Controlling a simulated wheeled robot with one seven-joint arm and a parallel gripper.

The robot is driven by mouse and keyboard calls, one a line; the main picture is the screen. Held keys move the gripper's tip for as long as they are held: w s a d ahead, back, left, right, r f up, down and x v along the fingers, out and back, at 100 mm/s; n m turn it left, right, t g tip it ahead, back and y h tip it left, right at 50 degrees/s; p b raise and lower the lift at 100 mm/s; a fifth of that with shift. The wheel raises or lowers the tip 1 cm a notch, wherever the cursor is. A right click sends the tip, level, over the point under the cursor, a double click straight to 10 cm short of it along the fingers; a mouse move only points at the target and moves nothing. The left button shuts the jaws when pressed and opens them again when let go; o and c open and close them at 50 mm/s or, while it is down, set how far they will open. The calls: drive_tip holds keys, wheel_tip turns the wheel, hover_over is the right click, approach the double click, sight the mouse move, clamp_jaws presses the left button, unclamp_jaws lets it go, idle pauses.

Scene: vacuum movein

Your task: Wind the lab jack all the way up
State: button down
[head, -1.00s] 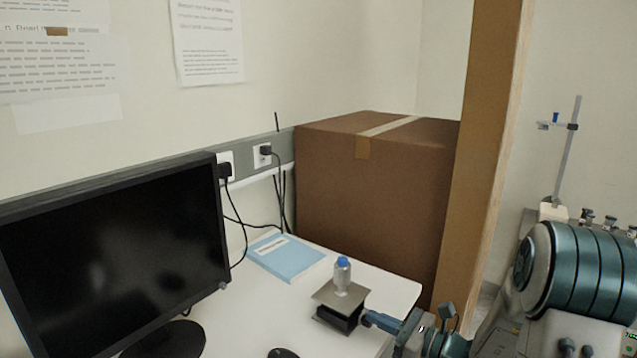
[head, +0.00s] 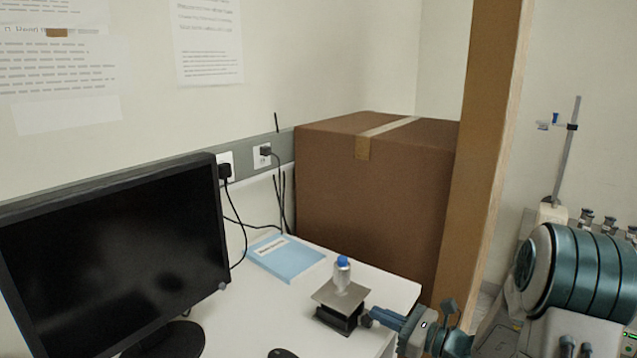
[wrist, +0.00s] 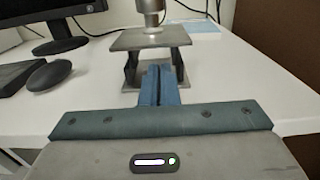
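The lab jack (head: 338,312) stands on the white desk, with a metal top plate (head: 341,294) above its dark body. A small bottle with a blue cap (head: 343,274) stands upright on the plate. In the wrist view the jack (wrist: 150,41) shows a clear space between its top plate and base (wrist: 152,86). My gripper (head: 374,316) points at the jack from the right, its blue fingertips at the dark knob (head: 366,319). In the wrist view my gripper's fingers (wrist: 160,70) are close together with a thin dark line between them. They hide the knob there, so any grip is unclear.
A black monitor (head: 115,255) stands left of the jack, and a blue book (head: 286,259) lies behind it. A mouse (wrist: 49,76) lies on the desk to the left. A large cardboard box (head: 375,205) stands behind. Teal equipment (head: 575,270) is at the right.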

drive_tip(key=shift+w+d+r+p, duration=0.1)
drive_tip(key=shift+d+r+p, duration=0.1)
drive_tip(key=shift+r+p, duration=0.1)
drive_tip(key=v, duration=0.6)
drive_tip(key=shift+a, duration=0.1)
